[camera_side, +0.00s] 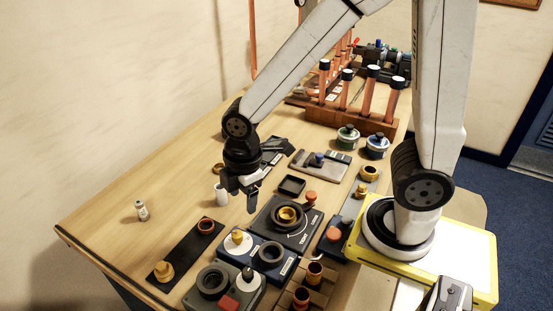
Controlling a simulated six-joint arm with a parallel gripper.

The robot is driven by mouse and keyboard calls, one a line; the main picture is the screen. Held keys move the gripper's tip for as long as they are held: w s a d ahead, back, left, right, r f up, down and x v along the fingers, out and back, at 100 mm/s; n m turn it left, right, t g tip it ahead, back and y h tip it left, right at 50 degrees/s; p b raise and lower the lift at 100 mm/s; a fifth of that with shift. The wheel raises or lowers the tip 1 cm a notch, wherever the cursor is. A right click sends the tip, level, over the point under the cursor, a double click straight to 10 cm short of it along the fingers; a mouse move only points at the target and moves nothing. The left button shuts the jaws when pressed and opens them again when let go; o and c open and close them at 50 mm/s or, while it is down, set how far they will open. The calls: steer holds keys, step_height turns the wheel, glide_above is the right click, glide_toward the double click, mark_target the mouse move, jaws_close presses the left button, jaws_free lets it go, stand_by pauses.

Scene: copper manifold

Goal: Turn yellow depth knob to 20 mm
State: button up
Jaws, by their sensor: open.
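A small yellow knob (238,237) stands on a white round dial on the blue box (268,277) at the front of the bench. The dial marks are too small to read. My gripper (244,192) points down above the bench, behind and above the blue box. Its jaws are open, with nothing seen between them. It is apart from the yellow knob.
A black strip (188,252) with a brass piece (163,270) and a copper ring (206,226) lies left of the blue box. A grey box (222,289) stands in front, a dark box (300,235) behind.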

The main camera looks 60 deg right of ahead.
mark_target(237, 233)
steer(key=a+n, duration=0.1)
steer(key=n, duration=0.1)
steer(key=a+n, duration=0.1)
steer(key=n, duration=0.1)
steer(key=a+n, duration=0.1)
steer(key=n, duration=0.1)
steer(key=shift+s+a+r+n+g, duration=0.1)
steer(key=shift+a+r+n+g, duration=0.2)
steer(key=shift+a+g, duration=0.1)
steer(key=shift+f, duration=0.25)
steer(key=shift+f, duration=3.7)
jaws_close()
